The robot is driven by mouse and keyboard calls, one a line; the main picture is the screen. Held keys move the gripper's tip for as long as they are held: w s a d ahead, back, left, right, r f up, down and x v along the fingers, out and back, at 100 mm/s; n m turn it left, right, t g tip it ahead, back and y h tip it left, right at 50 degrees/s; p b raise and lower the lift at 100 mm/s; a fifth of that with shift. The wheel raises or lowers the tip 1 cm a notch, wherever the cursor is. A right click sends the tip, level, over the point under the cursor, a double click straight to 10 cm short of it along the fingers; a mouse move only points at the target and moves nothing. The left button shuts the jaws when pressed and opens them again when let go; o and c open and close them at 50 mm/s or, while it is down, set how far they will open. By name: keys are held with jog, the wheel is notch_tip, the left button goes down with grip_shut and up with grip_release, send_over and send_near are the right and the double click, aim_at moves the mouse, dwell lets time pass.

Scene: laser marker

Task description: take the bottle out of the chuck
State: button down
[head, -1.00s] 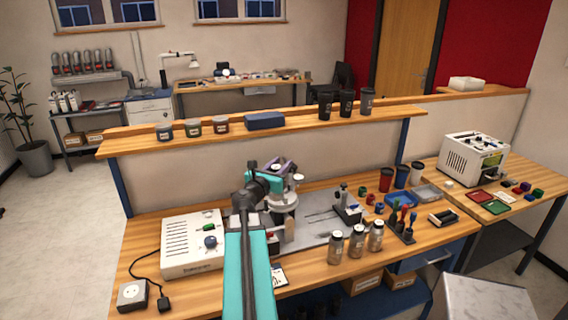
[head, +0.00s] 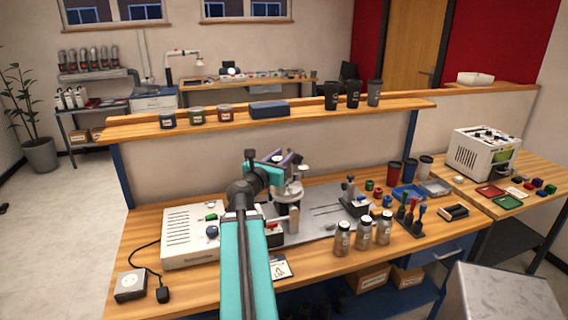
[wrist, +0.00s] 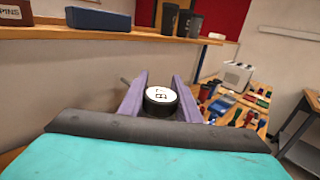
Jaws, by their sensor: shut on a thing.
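My gripper (head: 290,161) is at the marking machine on the bench, with its purple fingers over the chuck (head: 287,190). In the wrist view, the fingers of my gripper (wrist: 158,92) stand on both sides of a round black cap with a white marked top, which I take to be the bottle (wrist: 160,96). They are shut on it. The bottle's body is hidden below the cap and behind my gripper. I cannot tell whether its base still sits in the chuck.
Several silver bottles, one being the left bottle (head: 342,239), stand on the bench to the right. A white control box (head: 190,238) is at the left. A raised shelf (head: 300,113) with jars, a blue case (head: 268,109) and dark cups runs behind.

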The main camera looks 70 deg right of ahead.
aim_at(279, 159)
jog(key=shift+s+a+f+b, duration=0.15)
jog(key=shift+a+b, duration=0.6)
jog(key=shift+b, duration=2.6)
jog(key=shift+a+b, duration=0.25)
jog(key=shift+b, duration=0.6)
jog(key=shift+a+b, duration=0.65)
jog(key=shift+b, duration=0.5)
jog(key=shift+a+r+b, duration=0.3)
jog(key=shift+a+b, duration=0.15)
jog(key=shift+b, duration=0.3)
jog(key=shift+a, duration=0.1)
